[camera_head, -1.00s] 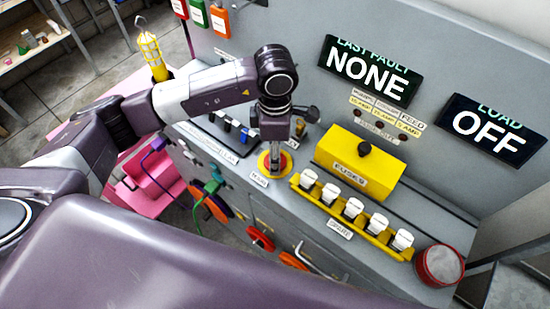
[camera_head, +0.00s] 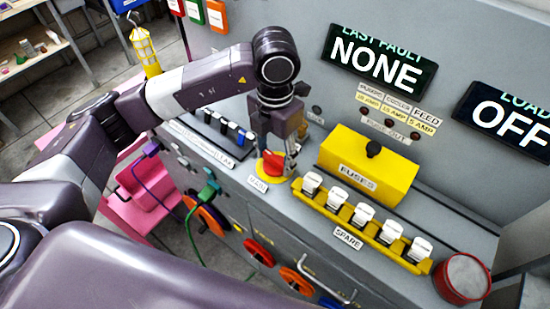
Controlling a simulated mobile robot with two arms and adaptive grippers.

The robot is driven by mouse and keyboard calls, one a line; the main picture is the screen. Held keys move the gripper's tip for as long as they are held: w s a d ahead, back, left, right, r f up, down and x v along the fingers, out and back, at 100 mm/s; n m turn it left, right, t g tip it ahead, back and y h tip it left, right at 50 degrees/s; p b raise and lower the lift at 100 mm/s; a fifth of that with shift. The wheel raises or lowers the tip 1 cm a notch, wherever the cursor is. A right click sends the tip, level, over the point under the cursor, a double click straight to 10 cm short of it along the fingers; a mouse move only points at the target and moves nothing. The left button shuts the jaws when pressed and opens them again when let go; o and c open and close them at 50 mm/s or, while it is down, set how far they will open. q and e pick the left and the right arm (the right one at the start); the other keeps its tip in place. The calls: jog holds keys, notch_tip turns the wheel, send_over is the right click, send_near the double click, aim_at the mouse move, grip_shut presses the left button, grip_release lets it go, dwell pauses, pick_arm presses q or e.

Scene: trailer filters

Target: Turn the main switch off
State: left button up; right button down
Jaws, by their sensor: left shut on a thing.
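The main switch (camera_head: 271,161) is a red handle on a round yellow plate, set on the grey bench top behind a small label. My left gripper (camera_head: 279,162) points down at it from above and is shut on the red handle. The fingers hide part of the handle, so its exact angle is hard to read. The load display (camera_head: 510,122) on the back wall reads OFF, and the last fault display (camera_head: 376,64) reads NONE. My right gripper is not in view.
Right of the switch stand a yellow fuses box (camera_head: 365,168), a yellow rack (camera_head: 345,218) of several white spare fuses, and a red-rimmed round container (camera_head: 463,277). A row of small switches (camera_head: 222,132) lies to the left. Cables and coloured wheels are on the bench front.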

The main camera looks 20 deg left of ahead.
aim_at(275, 157)
pick_arm(q)
jog(key=shift+w+r+n, duration=0.1)
jog(key=shift+n, duration=0.5)
jog(key=o, duration=1.2)
jog(key=shift+c, duration=0.2)
notch_tip(275, 157, up, 12)
